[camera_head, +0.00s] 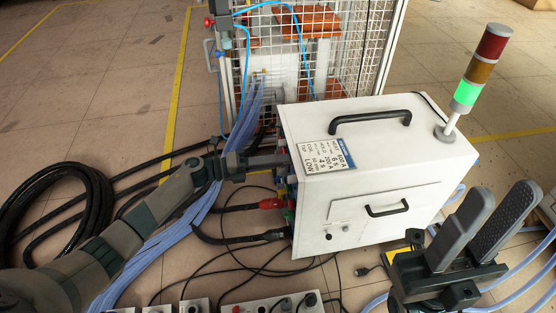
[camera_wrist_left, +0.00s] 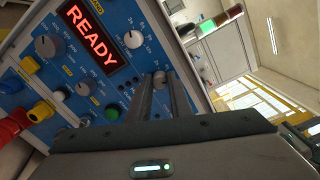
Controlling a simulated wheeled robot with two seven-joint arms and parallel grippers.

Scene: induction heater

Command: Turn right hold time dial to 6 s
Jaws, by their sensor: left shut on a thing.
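The induction heater (camera_head: 370,140) is a white box whose blue front panel (camera_wrist_left: 110,70) faces left in the head view. In the left wrist view the panel has several grey dials and a red display (camera_wrist_left: 90,36) reading READY. My left gripper (camera_wrist_left: 160,88) is shut on a small grey dial (camera_wrist_left: 160,76) at the panel's right side; its label and pointer are not readable. In the head view my left gripper (camera_head: 280,160) reaches the panel edge, its tips hidden. My right gripper (camera_head: 490,218) is open and empty, right of the box.
A signal tower (camera_head: 480,68) on the box glows green. A label (camera_head: 328,150) lies on its top. Thick black cables (camera_head: 90,200) and blue hoses cover the floor at left. A wire cage (camera_head: 310,50) stands behind.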

